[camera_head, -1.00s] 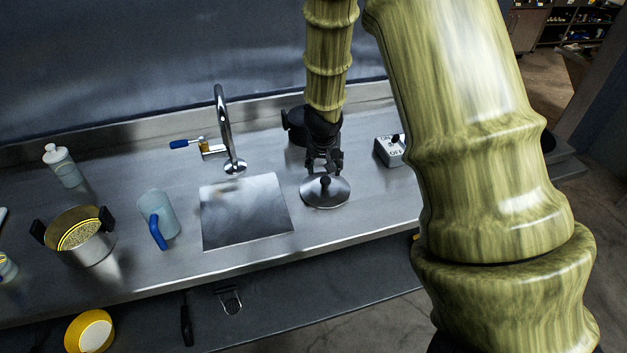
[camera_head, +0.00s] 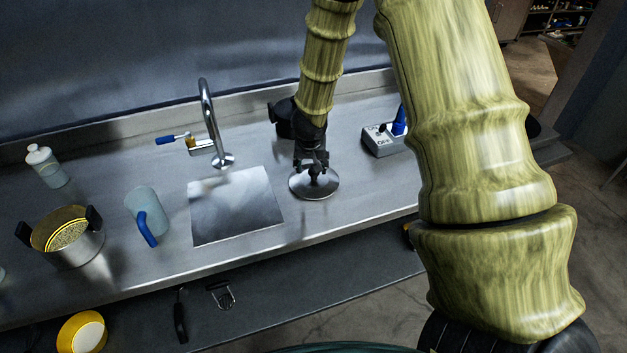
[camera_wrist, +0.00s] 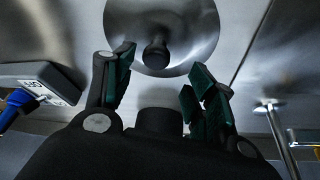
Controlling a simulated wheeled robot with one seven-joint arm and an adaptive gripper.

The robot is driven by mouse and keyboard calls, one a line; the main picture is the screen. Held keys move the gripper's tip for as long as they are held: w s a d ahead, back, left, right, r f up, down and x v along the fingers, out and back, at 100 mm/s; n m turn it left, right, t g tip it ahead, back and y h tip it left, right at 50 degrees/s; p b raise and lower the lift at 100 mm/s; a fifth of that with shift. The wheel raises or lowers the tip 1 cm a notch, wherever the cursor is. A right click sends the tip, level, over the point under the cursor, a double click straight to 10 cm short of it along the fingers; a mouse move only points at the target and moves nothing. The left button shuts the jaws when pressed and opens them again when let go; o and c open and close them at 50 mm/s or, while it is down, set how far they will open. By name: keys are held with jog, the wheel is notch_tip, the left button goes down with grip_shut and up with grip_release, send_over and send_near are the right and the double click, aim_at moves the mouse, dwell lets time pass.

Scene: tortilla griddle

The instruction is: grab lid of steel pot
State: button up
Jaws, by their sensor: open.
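The lid (camera_head: 325,189) is a round shiny steel disc with a dark knob, lying on the steel counter right of the square plate. In the wrist view the lid (camera_wrist: 185,30) is at the top centre, with its black knob (camera_wrist: 156,52) ahead of my fingers and roughly midway between them. My gripper (camera_head: 313,168) is just over the lid in the head view. In the wrist view my gripper (camera_wrist: 158,75) has its two green-padded fingers apart with nothing between them. A steel pot (camera_head: 75,246) with dark handles and yellow inside stands at the far left, without a lid on it.
A faucet (camera_head: 208,120) and a square steel plate (camera_head: 238,205) are left of the lid. A grey box (camera_head: 382,140) with a blue part stands to its right. A dark round object (camera_head: 283,118) is behind my gripper. A blue-handled jug (camera_head: 146,212) stands beside the pot.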

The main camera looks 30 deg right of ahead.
aim_at(314, 176)
jog(key=shift+s+d+f, duration=0.1)
jog(key=shift+d+f, duration=0.15)
jog(key=shift+f, duration=0.25)
jog(key=shift+d+f, duration=0.2)
jog(key=shift+f, duration=0.3)
jog(key=shift+p+x, duration=0.3)
jog(key=shift+x, duration=0.7)
jog(key=shift+f, duration=0.3)
jog(key=c, duration=1.2)
